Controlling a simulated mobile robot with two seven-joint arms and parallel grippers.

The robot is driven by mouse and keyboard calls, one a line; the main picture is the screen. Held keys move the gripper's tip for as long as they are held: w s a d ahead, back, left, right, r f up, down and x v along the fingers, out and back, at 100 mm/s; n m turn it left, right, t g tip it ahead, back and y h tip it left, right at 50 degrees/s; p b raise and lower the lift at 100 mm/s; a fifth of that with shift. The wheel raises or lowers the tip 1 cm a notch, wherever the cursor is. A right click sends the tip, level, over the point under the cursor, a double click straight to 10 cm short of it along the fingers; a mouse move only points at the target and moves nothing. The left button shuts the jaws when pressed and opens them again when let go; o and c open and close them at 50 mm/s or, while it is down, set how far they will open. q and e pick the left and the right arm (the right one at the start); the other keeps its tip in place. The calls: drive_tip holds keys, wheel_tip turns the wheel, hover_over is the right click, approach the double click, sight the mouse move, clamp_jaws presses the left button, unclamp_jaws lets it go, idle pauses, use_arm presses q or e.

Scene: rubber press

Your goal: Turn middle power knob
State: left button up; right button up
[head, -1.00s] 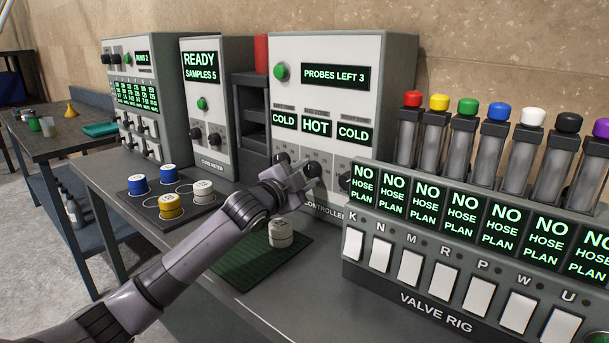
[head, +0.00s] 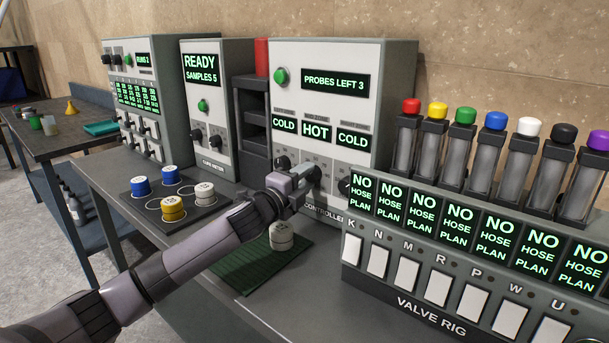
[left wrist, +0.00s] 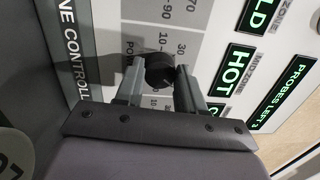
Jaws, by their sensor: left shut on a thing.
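The zone controller (head: 398,75) is a pale panel with COLD, HOT and COLD displays and a row of dark round knobs below them. The middle power knob (head: 313,174) is under the HOT display. My left gripper (head: 304,180) is at that knob. In the left wrist view, the black middle knob (left wrist: 158,71) sits between the tips of the two fingers of my left gripper (left wrist: 160,82), which is shut on it. The scale printed around the knob is partly hidden by the fingers. My right gripper is not in view.
The left knob (head: 283,163) and right knob (head: 345,185) flank the middle one closely. The valve rig (head: 432,302) stands close on the right. A white sample pot (head: 281,236) stands on a green mat (head: 235,272) below my arm.

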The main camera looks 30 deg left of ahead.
use_arm(q)
drive_tip(key=m+h+p, duration=0.1)
drive_tip(key=m, duration=1)
drive_tip(key=shift+a+r, duration=0.1)
drive_tip(key=shift+m+h, duration=0.3)
drive_tip(key=shift+m, duration=0.1)
drive_tip(key=shift+t, duration=0.3)
drive_tip(key=o, duration=1)
drive_tip(key=shift+o, duration=0.2)
drive_tip(key=shift+s+a+f+b, duration=0.2)
drive_tip(key=shift+s+b, duration=0.15)
drive_tip(key=shift+s, duration=1.45)
drive_tip(key=shift+s+a+f+b, duration=0.15)
drive_tip(key=shift+s+b, duration=0.15)
drive_tip(key=shift+s, duration=1.45)
drive_tip(key=shift+d, duration=0.1)
